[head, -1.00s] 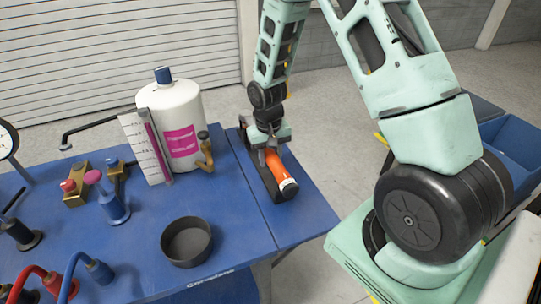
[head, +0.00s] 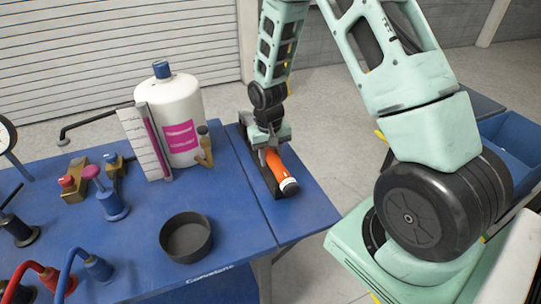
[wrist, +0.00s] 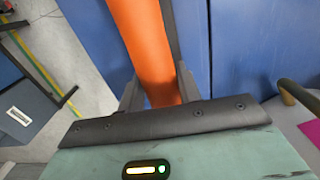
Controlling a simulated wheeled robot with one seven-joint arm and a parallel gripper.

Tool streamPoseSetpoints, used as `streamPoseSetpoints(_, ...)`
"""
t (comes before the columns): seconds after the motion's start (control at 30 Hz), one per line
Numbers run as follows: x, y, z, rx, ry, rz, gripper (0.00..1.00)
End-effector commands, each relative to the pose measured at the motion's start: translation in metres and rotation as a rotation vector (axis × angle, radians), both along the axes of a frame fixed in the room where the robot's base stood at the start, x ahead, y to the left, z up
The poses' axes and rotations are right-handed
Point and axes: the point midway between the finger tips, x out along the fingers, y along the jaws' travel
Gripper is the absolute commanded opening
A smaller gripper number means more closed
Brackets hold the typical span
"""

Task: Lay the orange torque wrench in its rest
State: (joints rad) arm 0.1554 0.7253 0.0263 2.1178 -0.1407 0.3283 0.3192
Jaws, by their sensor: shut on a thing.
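The orange torque wrench (head: 279,167) lies along a black rest (head: 263,175) at the right side of the blue table. Its dark end with a white band points toward the near edge. My gripper (head: 267,152) comes down from above and is shut on the wrench. In the wrist view the orange wrench (wrist: 144,45) runs up between the two fingers of my gripper (wrist: 160,95). A dark strip shows along its right side. I cannot tell whether the wrench touches the bottom of the rest; the gripper hides its far part.
A white bottle (head: 184,110) with a pink label stands left of the rest, with a brass handle (head: 205,146) facing it. A round dark bowl (head: 186,237) sits nearer the front. Several clamps and knobs crowd the left. The table strip in front of the rest is clear.

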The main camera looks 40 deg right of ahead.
Motion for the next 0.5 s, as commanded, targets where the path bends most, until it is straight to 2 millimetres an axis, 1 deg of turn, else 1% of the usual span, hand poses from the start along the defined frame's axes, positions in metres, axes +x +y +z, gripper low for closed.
streamPoseSetpoints(0.5,0.0012,-0.0002,-0.0083,-0.001,-0.004,0.001,0.0)
